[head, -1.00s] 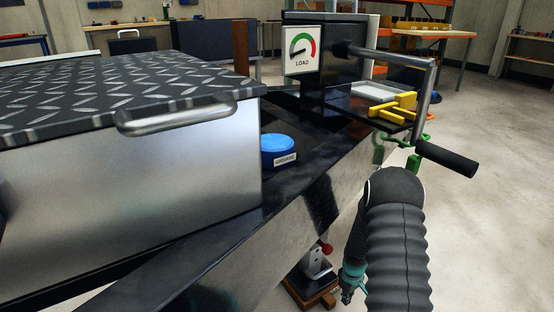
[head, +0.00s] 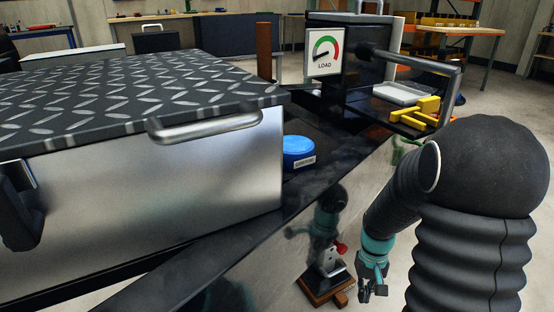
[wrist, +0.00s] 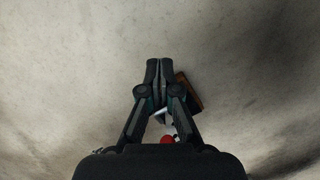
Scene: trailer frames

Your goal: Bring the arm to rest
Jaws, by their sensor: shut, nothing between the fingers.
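My gripper (head: 372,291) hangs at the end of my dark, sleeved arm at the lower right of the head view, beside the trailer frame's shiny side. In the wrist view my gripper (wrist: 160,62) points down at the floor with its fingertips together and nothing between them. A small stand with a wooden base (head: 322,288) and a red knob (head: 341,248) is on the floor near the gripper. In the wrist view the brown base (wrist: 188,92) and red knob (wrist: 166,139) show partly behind the fingers.
A steel box with a tread-plate lid (head: 130,95) sits on the black trailer frame. A blue tin (head: 298,148), a winch post with a LOAD gauge (head: 324,52), its crank handle (head: 425,64) and a yellow part (head: 415,113) are close by. Open floor lies to the right.

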